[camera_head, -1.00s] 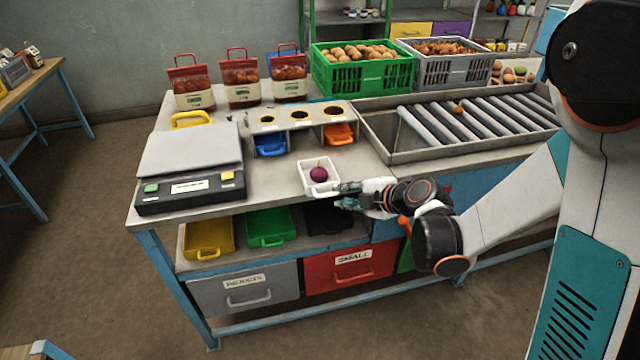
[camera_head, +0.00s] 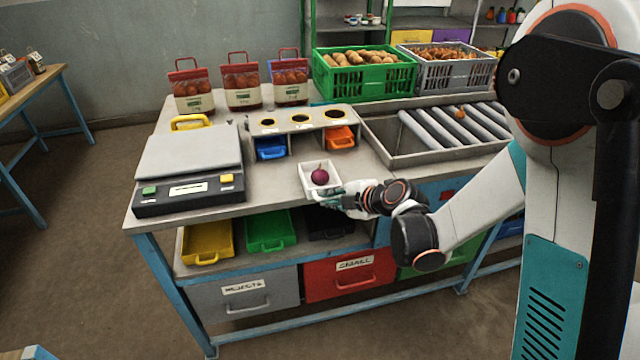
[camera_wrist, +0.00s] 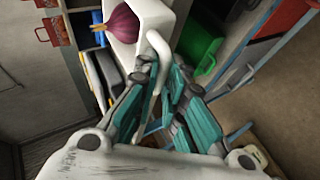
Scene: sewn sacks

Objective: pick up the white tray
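The white tray (camera_head: 307,187) sits on the grey bench top near its front edge, with a dark red onion (camera_head: 320,176) in it. The tray (camera_wrist: 152,18) and the onion (camera_wrist: 121,24) also show at the top of the wrist view. A white loop handle (camera_wrist: 162,48) reaches from the tray down between my fingers. My gripper (camera_head: 330,196) is at the tray's front right side. In the wrist view my gripper (camera_wrist: 160,82) has its teal fingers apart, one on each side of the handle. Whether a finger touches the handle is unclear.
A scale (camera_head: 190,165) stands left of the tray. A stand with blue and orange bins (camera_head: 302,122) is behind it, and a roller conveyor (camera_head: 430,130) is at the right. Coloured trays (camera_head: 270,232) sit on the shelf below. Bare bench top lies around the tray.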

